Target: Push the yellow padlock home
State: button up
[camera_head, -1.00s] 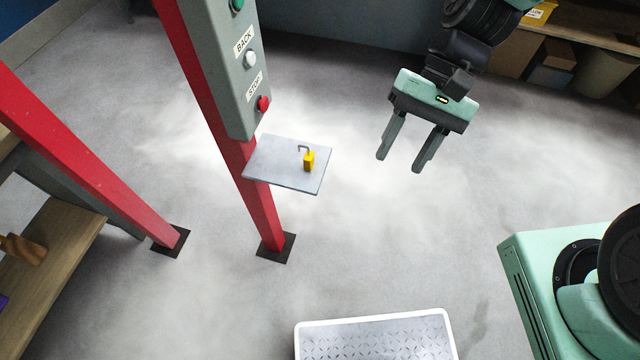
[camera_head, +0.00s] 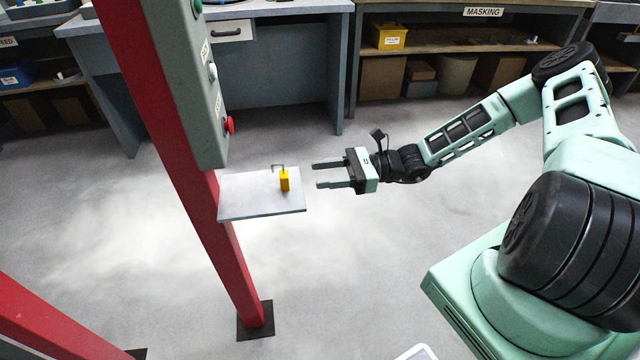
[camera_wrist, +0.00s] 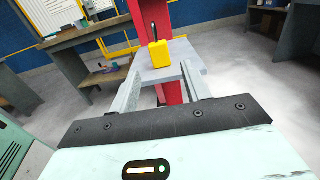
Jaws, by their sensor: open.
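The yellow padlock (camera_head: 284,181) stands upright on a small grey shelf (camera_head: 245,203) fixed to a red post. Its grey shackle rises at the top and reaches out to the left; whether it is closed cannot be told. My gripper (camera_head: 315,174) is open and empty, to the right of the padlock, level with it, fingers pointing left at it with a gap between. In the wrist view the padlock (camera_wrist: 160,55) shows ahead, between and beyond the two fingers (camera_wrist: 163,92), with the shelf (camera_wrist: 188,58) under it.
The red post (camera_head: 233,255) carries a grey control box (camera_head: 185,80) with a red button (camera_head: 229,125) above the shelf. Workbenches (camera_head: 240,60) stand at the back, one labelled masking (camera_head: 450,47). The floor right of the shelf is clear.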

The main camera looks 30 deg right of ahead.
aim_at(294, 187)
jog(key=b+x, duration=0.2)
jog(key=x, duration=0.5)
jog(key=shift+a+f, duration=0.1)
jog(key=shift+f, duration=0.05)
jog(key=shift+a, duration=0.2)
jog(key=shift+c, duration=0.9)
grip_shut()
jog(key=shift+r+p, duration=3.2)
jog(key=shift+p, duration=0.05)
